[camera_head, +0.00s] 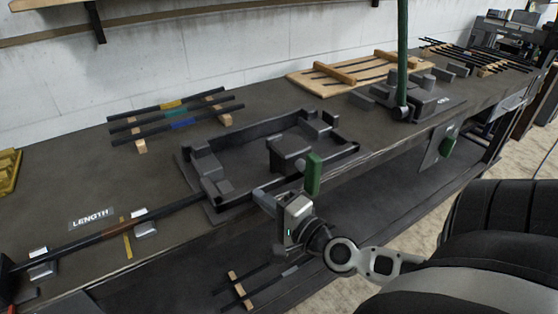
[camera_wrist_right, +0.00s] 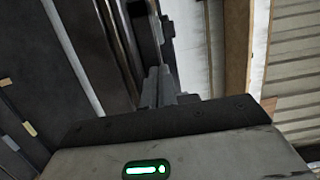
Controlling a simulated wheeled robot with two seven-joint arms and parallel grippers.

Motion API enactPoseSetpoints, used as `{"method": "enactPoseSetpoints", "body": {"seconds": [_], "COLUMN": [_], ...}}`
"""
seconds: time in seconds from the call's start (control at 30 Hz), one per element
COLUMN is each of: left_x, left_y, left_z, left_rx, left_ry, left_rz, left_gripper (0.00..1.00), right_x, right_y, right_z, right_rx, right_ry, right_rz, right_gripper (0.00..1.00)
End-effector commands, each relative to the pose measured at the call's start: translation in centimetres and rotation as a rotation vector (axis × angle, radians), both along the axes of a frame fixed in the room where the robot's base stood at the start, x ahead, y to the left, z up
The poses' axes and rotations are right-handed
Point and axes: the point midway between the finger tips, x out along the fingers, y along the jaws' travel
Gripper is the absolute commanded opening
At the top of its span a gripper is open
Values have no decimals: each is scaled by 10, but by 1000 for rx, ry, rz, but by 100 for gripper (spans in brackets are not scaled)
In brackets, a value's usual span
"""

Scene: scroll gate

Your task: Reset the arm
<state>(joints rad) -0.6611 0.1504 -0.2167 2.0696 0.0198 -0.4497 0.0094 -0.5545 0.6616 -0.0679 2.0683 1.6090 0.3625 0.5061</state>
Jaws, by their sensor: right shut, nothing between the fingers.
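My right gripper (camera_head: 262,196) is in the middle of the head view, at the front edge of the bench, its arm coming in from the lower right. Its fingers are together and hold nothing. It appears close to the front of a dark grey fixture (camera_head: 232,149) and just left of and below an upright green handle (camera_head: 313,174). I cannot tell whether it touches either. In the right wrist view the closed fingers (camera_wrist_right: 160,88) point up beyond the gripper body with its green light. My left gripper is not in view.
The dark bench (camera_head: 60,180) runs along the wall. A long rod (camera_head: 120,231) lies on supports at left, by a LENGTH label (camera_head: 91,218). Several coloured-band rods (camera_head: 175,114) lie behind. A wooden board (camera_head: 350,72) and a second fixture with a tall green lever (camera_head: 402,60) stand farther right.

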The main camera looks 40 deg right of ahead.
Motion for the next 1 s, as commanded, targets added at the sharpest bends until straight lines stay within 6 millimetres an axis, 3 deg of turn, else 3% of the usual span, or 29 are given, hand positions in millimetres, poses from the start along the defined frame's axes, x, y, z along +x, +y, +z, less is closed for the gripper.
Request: {"method": "enactPoseSetpoints", "body": {"seconds": [0.23,0.67,0.77,0.87,1.0], "left_x": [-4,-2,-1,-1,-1], "left_y": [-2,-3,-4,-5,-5], "left_z": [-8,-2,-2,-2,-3], "left_rx": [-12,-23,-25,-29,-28], "left_ry": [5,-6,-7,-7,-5], "left_rz": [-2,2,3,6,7], "left_gripper": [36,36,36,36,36], "right_x": [-32,-39,-43,-50,-67], "right_y": [-2,1,17,50,106], "right_z": [-2,-1,-9,-28,-70], "right_rx": [-1,-16,-110,-315,-714], "right_ry": [1,0,7,27,79], "right_rz": [-1,6,54,153,336], "right_gripper": [0,0,0,0,0]}}
